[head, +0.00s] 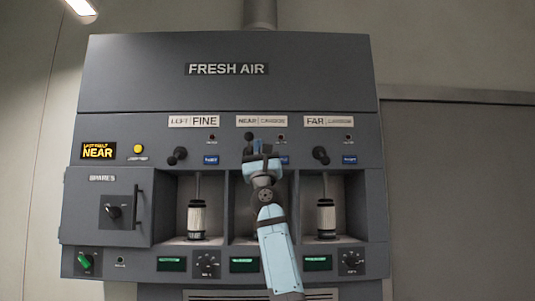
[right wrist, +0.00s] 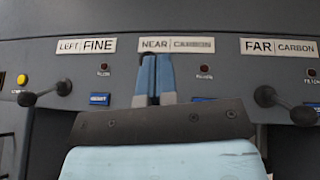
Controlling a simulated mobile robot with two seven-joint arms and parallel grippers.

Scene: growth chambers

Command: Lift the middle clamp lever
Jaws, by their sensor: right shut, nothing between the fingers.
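The middle clamp lever is under the NEAR CARBON label (head: 261,121) and is mostly hidden by my right gripper (head: 260,148). A dark knob (head: 248,152), which seems to be part of that lever, shows at the gripper's left edge in the head view. My right gripper's blue fingers are together, with nothing seen between them. In the right wrist view the fingers (right wrist: 155,80) point up at the NEAR CARBON label (right wrist: 176,45). I cannot tell whether they touch the lever. My left gripper is not in view.
The left clamp lever (head: 177,156) and right clamp lever (head: 320,155) stand either side. Below are open bays with white cartridges, one on the left (head: 197,219) and one on the right (head: 326,218). A SPARES door (head: 90,200) with a handle is at the left.

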